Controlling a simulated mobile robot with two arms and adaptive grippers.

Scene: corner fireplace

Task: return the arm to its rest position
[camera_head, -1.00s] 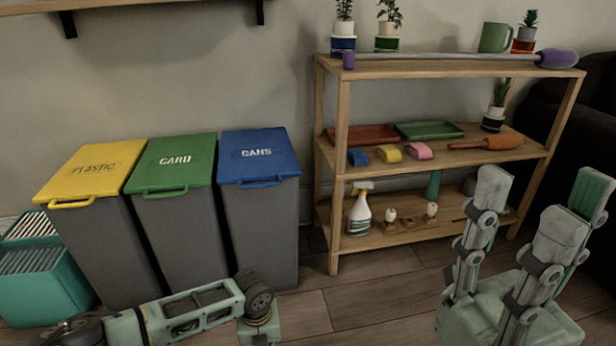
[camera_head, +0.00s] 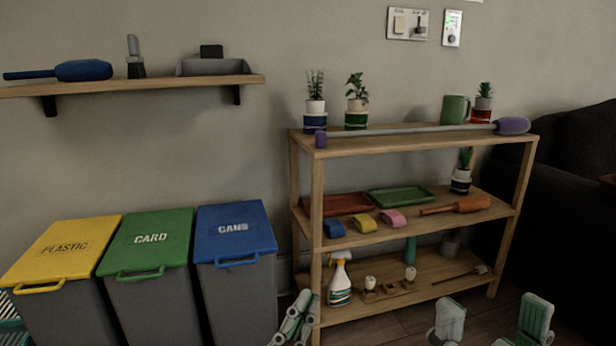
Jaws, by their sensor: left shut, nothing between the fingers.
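My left gripper (camera_head: 295,322) shows at the bottom edge, in front of the foot of the wooden shelf unit. Its fingers are together, with nothing seen between them. The rest of my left arm is out of the picture. My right gripper (camera_head: 492,322) shows at the bottom right, with its fingertips wide apart and nothing between them. Its base and arm are cut off by the lower edge.
A wooden shelf unit (camera_head: 306,197) stands behind both grippers, with plants, trays and a spray bottle (camera_head: 340,280). Yellow (camera_head: 62,250), green (camera_head: 148,240) and blue (camera_head: 235,230) lidded bins stand left. A wall shelf (camera_head: 160,84) hangs above. A dark sofa (camera_head: 570,190) is at right.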

